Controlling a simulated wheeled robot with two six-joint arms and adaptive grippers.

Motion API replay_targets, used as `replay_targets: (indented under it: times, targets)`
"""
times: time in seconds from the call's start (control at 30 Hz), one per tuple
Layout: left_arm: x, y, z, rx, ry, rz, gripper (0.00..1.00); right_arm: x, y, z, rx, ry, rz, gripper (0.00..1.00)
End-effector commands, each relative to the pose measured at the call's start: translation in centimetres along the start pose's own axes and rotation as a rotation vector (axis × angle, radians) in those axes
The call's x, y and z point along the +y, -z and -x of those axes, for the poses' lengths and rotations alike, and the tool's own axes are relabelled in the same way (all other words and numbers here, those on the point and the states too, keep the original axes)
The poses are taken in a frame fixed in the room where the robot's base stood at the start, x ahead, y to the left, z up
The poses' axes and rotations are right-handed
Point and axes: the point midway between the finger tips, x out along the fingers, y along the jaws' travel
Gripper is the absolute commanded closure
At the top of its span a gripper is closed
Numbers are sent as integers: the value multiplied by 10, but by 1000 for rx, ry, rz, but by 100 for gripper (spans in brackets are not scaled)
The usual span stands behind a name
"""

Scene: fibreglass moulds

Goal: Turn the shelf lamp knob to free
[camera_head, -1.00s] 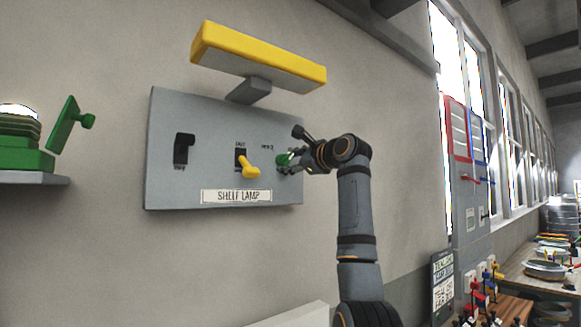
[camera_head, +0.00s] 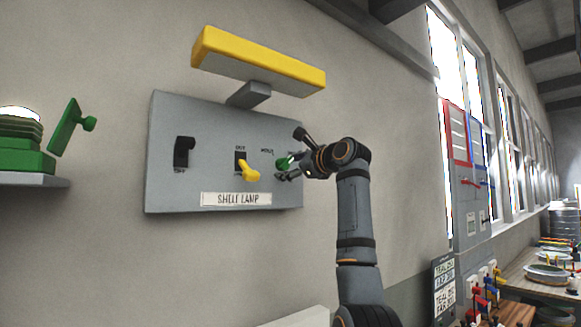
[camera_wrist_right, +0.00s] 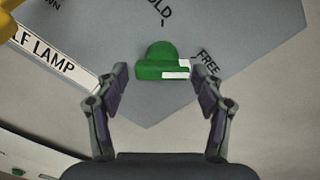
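The green knob (camera_head: 283,162) is on the right part of the grey shelf lamp panel (camera_head: 215,120). In the right wrist view the knob (camera_wrist_right: 160,62) has a white mark on its right side, towards the printed word FREE (camera_wrist_right: 208,62). The word HOLD, partly cut off, is above it. My right gripper (camera_head: 287,169) is at the knob from the right. In the wrist view its fingers (camera_wrist_right: 158,78) are apart, one on each side of the knob's lower part, with gaps visible. My left gripper is not in view.
A yellow lever (camera_head: 249,171) and a black switch (camera_head: 182,152) are on the same panel, left of the knob. A yellow-topped lamp (camera_head: 258,62) juts out above. A shelf (camera_head: 30,178) with green things is at the left.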

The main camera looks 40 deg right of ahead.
Motion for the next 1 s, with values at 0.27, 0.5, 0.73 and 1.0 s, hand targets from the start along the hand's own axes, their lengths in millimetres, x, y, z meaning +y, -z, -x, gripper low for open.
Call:
replay_targets:
  times: [0.27, 0.5, 0.73, 1.0]
  targets:
    - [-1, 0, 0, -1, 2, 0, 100, -2, -2, 1, -3, 4, 2, 26]
    - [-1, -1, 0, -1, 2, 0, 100, -3, 0, 32, -2, 10, 4, 26]
    - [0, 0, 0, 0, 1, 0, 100, -2, 0, 88, 0, 8, 3, 26]
    - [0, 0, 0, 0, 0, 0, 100, -1, 0, 120, -1, 4, 2, 26]
